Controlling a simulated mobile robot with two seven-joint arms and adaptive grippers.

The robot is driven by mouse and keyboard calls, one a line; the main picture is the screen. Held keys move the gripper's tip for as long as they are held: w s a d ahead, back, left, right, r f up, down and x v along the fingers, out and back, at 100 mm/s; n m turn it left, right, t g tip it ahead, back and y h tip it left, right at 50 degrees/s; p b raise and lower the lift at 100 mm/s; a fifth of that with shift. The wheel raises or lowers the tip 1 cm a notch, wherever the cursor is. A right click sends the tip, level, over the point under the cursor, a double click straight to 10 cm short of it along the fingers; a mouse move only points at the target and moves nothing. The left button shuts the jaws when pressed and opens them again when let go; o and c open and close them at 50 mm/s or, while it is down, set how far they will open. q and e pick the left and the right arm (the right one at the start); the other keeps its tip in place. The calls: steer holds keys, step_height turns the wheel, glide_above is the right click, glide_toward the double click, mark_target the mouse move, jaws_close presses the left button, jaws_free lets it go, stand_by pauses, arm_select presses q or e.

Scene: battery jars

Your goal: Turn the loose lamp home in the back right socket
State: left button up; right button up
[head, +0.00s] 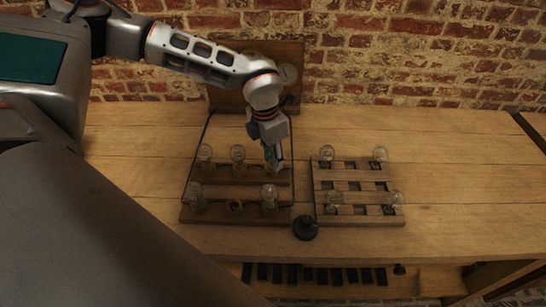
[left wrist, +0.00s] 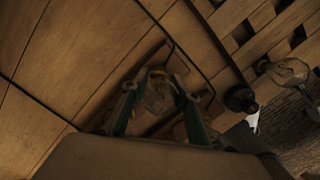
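The wooden lamp board (head: 222,216) has two rows of sockets on the bench. My left gripper (head: 273,160) points down at its back right socket. In the left wrist view a clear glass lamp (left wrist: 158,92) sits between the two green-edged fingers of the left gripper (left wrist: 156,84). The fingers flank the glass closely, but the dim picture does not show whether both touch it. The lamp's base and the socket are hidden. My right gripper is in neither view.
Lamps stand at the back left (head: 205,155), back middle (head: 238,155), front left (head: 196,195) and front right (head: 269,195); the front middle socket (head: 234,206) is empty. A slatted rack (head: 360,219) with several lamps and a black round knob (head: 305,229) stand to the right.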

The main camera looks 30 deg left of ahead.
arm_select(q)
steer(key=shift+s+m+p, duration=0.1)
steer(key=shift+m+p, duration=1.3)
steer(key=shift+m, duration=0.4)
steer(key=shift+d+m+h+p, duration=0.1)
steer(key=shift+m+h+p, duration=0.2)
steer(key=shift+m+p, duration=0.8)
steer(key=shift+m, duration=0.3)
steer(key=m, duration=0.2)
steer(key=shift+s+f+m+g, duration=0.1)
steer(key=shift+m+g, duration=0.3)
steer(key=m, duration=0.3)
steer(key=shift+m, duration=0.3)
steer(key=shift+s, duration=0.1)
steer(key=m+g, duration=0.1)
steer(key=m, duration=0.4)
steer(key=shift+s, duration=0.1)
